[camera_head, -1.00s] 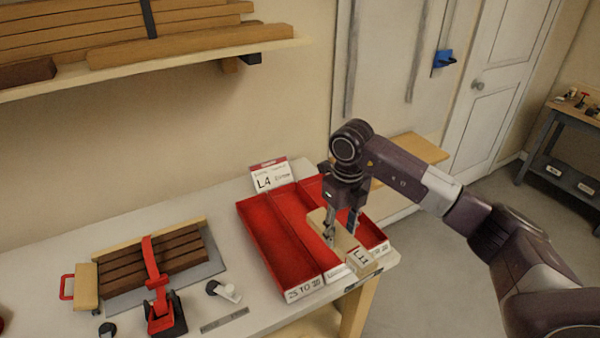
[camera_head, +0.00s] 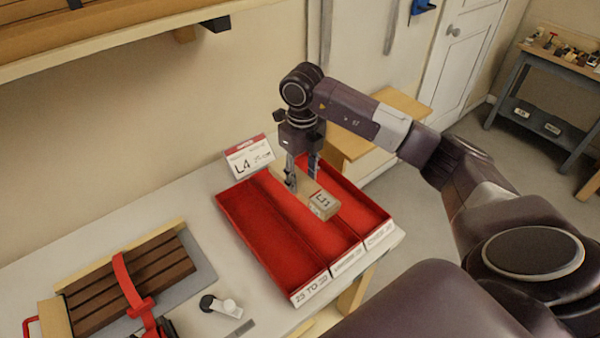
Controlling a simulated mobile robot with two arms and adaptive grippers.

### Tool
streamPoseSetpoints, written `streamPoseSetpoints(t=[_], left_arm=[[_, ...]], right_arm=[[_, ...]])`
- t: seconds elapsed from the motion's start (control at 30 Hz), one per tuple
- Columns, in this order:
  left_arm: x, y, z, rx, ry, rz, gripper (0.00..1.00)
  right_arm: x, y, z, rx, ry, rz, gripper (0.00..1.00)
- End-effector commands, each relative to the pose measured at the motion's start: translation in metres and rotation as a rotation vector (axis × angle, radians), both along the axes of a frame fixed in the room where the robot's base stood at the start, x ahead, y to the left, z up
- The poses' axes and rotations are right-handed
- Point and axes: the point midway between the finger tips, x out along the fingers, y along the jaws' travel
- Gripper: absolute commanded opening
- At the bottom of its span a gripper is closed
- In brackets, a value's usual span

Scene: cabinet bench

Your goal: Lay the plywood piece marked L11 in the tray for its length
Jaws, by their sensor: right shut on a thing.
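The plywood piece marked L11 (camera_head: 322,204) is light wood with its marked end toward me. My right gripper (camera_head: 301,182) points down and is shut on it, partly hiding its far part. The piece is over the middle of the red trays (camera_head: 240,208), around the centre and right compartments. I cannot tell whether it touches the bottom or a divider. There are three long red compartments side by side, with white front labels. The left label (camera_head: 311,289) reads about "25 TO 30"; the others are too small to read surely. My left gripper is not in view.
A loaded shelf (camera_head: 120,38) hangs above. The bench between strips and trays is mostly clear.

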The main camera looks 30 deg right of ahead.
Motion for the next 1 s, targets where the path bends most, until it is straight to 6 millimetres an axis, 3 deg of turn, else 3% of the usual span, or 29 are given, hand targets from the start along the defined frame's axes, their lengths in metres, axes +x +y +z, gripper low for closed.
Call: streamPoseSetpoints(t=[0.13,0.4,0.7,1.0], left_arm=[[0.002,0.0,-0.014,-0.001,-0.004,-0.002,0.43],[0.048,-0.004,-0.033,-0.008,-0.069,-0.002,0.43],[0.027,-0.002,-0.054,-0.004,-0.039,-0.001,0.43],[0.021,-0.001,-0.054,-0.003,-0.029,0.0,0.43]], right_arm=[[0.0,0.0,-0.021,0.001,-0.001,0.0,0.11],[0.0,0.0,-0.055,-0.001,-0.001,0.0,0.11],[0.001,0.0,-0.079,0.001,-0.002,0.0,0.11],[0.001,0.0,-0.079,0.001,-0.002,0.0,0.11]])
